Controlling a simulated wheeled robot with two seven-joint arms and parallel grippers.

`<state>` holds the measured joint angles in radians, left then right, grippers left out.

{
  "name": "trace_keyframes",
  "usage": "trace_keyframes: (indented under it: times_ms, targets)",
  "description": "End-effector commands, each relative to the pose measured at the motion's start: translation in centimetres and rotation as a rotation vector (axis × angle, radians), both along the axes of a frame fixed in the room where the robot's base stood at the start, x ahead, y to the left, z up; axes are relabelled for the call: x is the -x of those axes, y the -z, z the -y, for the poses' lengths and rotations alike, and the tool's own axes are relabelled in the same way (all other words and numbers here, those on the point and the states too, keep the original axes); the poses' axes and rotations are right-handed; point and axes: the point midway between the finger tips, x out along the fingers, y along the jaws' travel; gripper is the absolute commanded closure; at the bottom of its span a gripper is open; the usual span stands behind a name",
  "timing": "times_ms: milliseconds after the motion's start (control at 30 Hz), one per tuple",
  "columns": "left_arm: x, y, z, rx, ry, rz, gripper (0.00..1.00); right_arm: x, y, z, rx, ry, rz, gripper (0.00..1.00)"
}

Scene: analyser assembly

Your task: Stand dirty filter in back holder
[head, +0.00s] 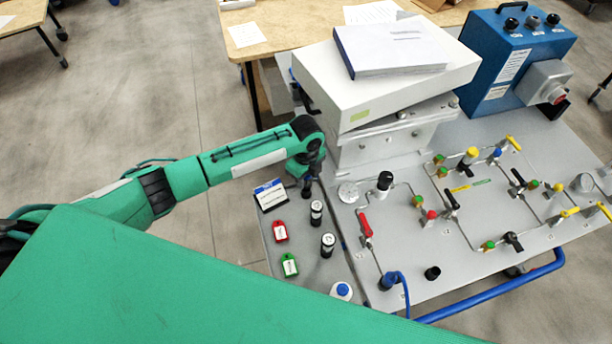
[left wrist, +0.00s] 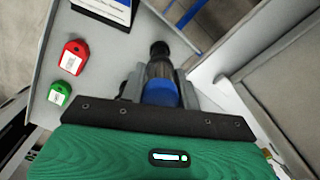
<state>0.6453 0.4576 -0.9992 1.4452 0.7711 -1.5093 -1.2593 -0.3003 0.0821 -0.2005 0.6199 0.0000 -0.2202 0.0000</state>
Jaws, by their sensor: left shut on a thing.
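My left gripper (head: 308,184) is at the back end of the narrow grey side shelf (head: 305,279), with its fingers pointing down. It is shut on a filter; in the left wrist view this filter (left wrist: 160,70) has a dark body and a blue band between the fingers (left wrist: 160,92). I cannot tell whether its lower end is seated; the back holder is hidden there. Two black cylinders with white-marked tops, one nearer the back (head: 316,212) and one nearer the front (head: 328,245), stand upright on the shelf. My right gripper is out of view.
A sign (head: 270,195), a red tag (head: 280,231) and a green tag (head: 289,264) are left of the cylinders. A white box (head: 385,85) rises behind. Right of the shelf, the grey panel (head: 400,238) carries pipes and valves.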

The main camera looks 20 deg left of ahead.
Motion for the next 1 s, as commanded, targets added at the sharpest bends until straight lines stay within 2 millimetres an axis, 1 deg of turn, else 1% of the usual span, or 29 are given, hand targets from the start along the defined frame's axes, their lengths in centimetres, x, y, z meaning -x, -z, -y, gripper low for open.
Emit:
trace_keyframes:
  times_ms: [233,667,1000]
  targets:
    - [0.0,0.7,0.0,0.0,0.0,0.001,1.0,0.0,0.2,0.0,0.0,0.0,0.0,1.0]
    - [0.0,0.9,0.0,0.0,0.0,0.0,1.0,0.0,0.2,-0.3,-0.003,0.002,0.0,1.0]
    - [0.0,1.3,0.0,0.0,0.0,0.0,1.0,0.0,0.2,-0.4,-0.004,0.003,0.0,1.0]
